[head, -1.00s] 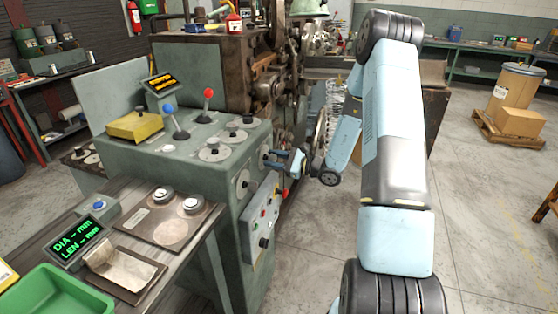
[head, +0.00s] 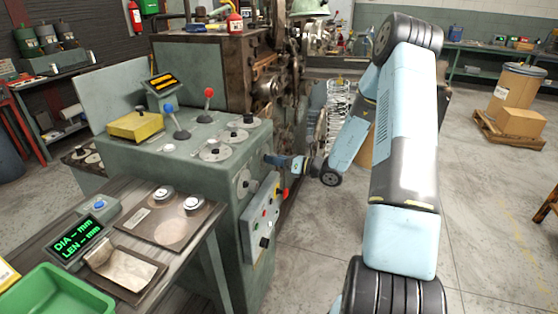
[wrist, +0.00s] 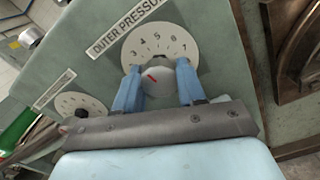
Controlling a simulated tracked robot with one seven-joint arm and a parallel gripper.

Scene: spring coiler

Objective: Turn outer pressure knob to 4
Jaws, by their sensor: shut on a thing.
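The outer pressure knob (wrist: 153,80) is a round grey knob with a red mark, on a pale dial (wrist: 160,47) numbered around its edge. The label "OUTER PRESSURE" (wrist: 125,25) is beside it. The red mark slants to the upper left, toward the low-number side near 3; the exact reading is unclear. My gripper (wrist: 157,90) is shut on the knob, with one blue finger at each side. In the head view my gripper (head: 270,159) reaches the right side of the green console (head: 205,165), and it hides the knob there.
A second dial (wrist: 75,105) is at the lower left in the wrist view. A button box (head: 262,217) is on the console below my gripper. The coiler's dark machinery (head: 270,85) stands behind, and open floor (head: 310,240) lies right of the console.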

